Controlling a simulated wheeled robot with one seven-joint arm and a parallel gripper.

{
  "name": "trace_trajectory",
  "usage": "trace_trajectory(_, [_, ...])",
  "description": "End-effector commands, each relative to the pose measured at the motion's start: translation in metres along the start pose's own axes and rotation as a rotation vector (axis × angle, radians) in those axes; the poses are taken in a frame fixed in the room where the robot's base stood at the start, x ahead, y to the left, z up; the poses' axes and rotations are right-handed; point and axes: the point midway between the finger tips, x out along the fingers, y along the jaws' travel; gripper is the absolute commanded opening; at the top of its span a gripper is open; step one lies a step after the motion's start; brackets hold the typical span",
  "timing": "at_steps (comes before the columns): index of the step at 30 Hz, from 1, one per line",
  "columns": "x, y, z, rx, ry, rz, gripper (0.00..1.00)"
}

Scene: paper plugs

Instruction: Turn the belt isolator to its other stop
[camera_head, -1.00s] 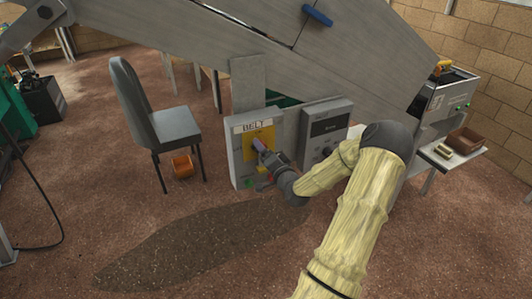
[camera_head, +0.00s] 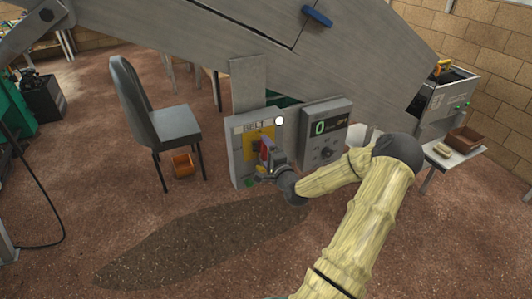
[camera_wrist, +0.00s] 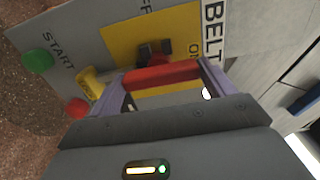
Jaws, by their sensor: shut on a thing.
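The belt isolator has a red handle (camera_wrist: 160,78) on a yellow plate (camera_wrist: 120,40) marked OFF and ON. It is on the grey BELT panel (camera_head: 236,155), where the red handle (camera_head: 264,147) shows small. My gripper (camera_wrist: 162,84) is shut on the red handle, with one purple finger at each end of it. In the head view my gripper (camera_head: 267,158) is in front of the yellow plate and hides part of it. The handle's pointing is hard to read; part of the ON mark is hidden by a finger.
A green START button (camera_wrist: 37,61), a red button (camera_wrist: 77,107) and a yellow key-like part (camera_wrist: 90,82) sit beside the plate. A display box (camera_head: 325,130) showing a green 0 stands right of the panel. A chair (camera_head: 150,120) stands left. Dark grit covers the floor in front.

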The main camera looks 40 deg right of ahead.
Motion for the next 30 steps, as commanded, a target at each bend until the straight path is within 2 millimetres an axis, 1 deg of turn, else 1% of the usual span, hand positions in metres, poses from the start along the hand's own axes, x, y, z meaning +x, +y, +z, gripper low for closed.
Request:
trace_trajectory(1, [0.001,-0.003,0.0,0.003,0.001,-0.007,0.59])
trace_trajectory(9, [0.002,-0.003,0.0,0.004,0.001,-0.008,0.59])
trace_trajectory(10, [0.002,-0.003,0.0,0.004,0.001,-0.008,0.86])
trace_trajectory(12, [0.001,-0.003,0.0,0.003,0.001,-0.008,0.99])
trace_trajectory(19, [0.0,-0.001,0.0,0.003,0.001,-0.004,1.0])
trace_trajectory(23, [-0.005,0.0,-0.001,0.002,0.002,-0.003,1.0])
trace_trajectory(26, [-0.016,0.001,-0.001,0.001,0.002,-0.003,1.0])
trace_trajectory(30, [-0.04,0.002,-0.001,0.001,0.003,-0.002,1.0])
